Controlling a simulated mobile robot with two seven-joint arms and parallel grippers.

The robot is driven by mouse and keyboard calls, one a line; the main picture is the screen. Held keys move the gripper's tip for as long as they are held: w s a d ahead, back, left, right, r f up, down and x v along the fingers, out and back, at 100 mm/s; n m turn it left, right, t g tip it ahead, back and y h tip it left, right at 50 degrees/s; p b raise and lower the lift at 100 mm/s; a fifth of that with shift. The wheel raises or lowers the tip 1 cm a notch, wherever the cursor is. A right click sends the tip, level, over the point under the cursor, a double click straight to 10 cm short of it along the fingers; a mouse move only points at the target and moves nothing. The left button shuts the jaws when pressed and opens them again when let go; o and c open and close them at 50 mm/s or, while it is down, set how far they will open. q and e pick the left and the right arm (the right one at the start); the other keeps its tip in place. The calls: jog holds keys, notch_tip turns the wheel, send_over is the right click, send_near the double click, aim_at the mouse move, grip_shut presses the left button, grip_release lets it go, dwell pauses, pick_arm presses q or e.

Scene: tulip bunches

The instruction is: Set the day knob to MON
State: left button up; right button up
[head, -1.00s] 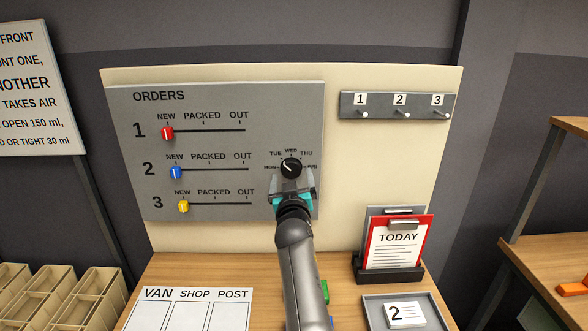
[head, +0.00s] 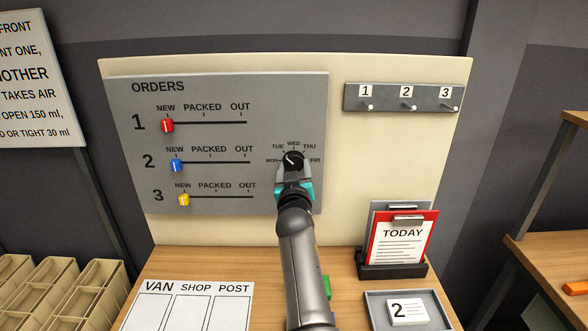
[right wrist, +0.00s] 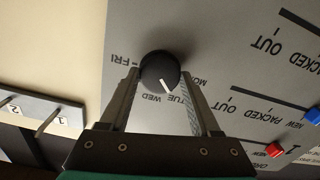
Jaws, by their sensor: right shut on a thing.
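The day knob (head: 293,160) is a round black dial with a white mark, on the right part of the grey ORDERS panel (head: 230,105). Labels MON, TUE, WED, THU and FRI arc around it. The mark points up-left in the head view, close to TUE. In the right wrist view the knob (right wrist: 159,71) appears upside down, its mark near the TUE label. My right gripper (head: 294,168) is shut on the knob, one finger on each side; its fingers (right wrist: 158,82) also show in the wrist view. My left gripper is not in view.
Red (head: 167,125), blue (head: 176,165) and yellow (head: 184,200) sliders sit at NEW, left of my arm. Numbered hooks (head: 405,98) are at the upper right. A TODAY clipboard (head: 402,238) and a grey tray (head: 440,313) stand at the lower right of the table.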

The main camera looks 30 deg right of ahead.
jog(key=c, duration=0.6)
jog(key=shift+o, duration=0.2)
jog(key=shift+n, duration=0.4)
jog(key=n, duration=0.3)
jog(key=shift+n, duration=2.6)
jog(key=shift+r, duration=0.1)
jog(key=o, duration=1.4)
